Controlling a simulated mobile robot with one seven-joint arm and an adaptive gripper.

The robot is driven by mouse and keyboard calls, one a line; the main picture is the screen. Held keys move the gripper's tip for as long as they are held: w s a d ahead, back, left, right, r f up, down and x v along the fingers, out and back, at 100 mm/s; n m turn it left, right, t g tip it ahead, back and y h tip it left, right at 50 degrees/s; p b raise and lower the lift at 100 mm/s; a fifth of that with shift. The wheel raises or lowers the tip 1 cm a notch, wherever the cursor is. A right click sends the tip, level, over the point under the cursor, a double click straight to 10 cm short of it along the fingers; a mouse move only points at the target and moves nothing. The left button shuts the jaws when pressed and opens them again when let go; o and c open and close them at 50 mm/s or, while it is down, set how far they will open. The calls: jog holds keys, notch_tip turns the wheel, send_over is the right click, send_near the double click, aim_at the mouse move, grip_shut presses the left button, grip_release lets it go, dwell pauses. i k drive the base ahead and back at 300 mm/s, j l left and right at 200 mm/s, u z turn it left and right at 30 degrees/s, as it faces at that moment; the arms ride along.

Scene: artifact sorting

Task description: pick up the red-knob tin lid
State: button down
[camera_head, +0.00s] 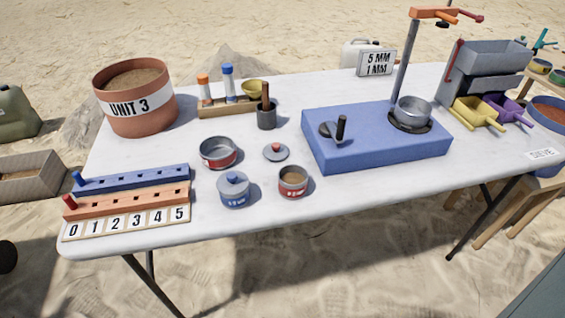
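The red-knob tin lid (276,152) is a small grey disc with a red knob on top. It lies flat on the white table (330,188), near the middle left. A small open tin (293,182) with a red label and brown contents stands just in front of it. A closed tin (233,189) with a blue label and a blue knob on its lid stands to the front left. My gripper is not in this view.
An open red-labelled pan (218,153) stands left of the lid, and a dark cup (266,115) stands behind it. A blue box (380,148) with a crank and post stands to the right. Numbered peg rails (126,201) lie at the left front. Bare tabletop surrounds the lid.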

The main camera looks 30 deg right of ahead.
aim_at(277, 151)
jog(key=i+j+z, duration=0.2)
jog(key=j, duration=0.15)
jog(key=j+z, duration=0.2)
jog(key=j, duration=0.2)
jog(key=z, duration=1.25)
jog(key=i+j, duration=0.2)
jog(key=i, duration=0.3)
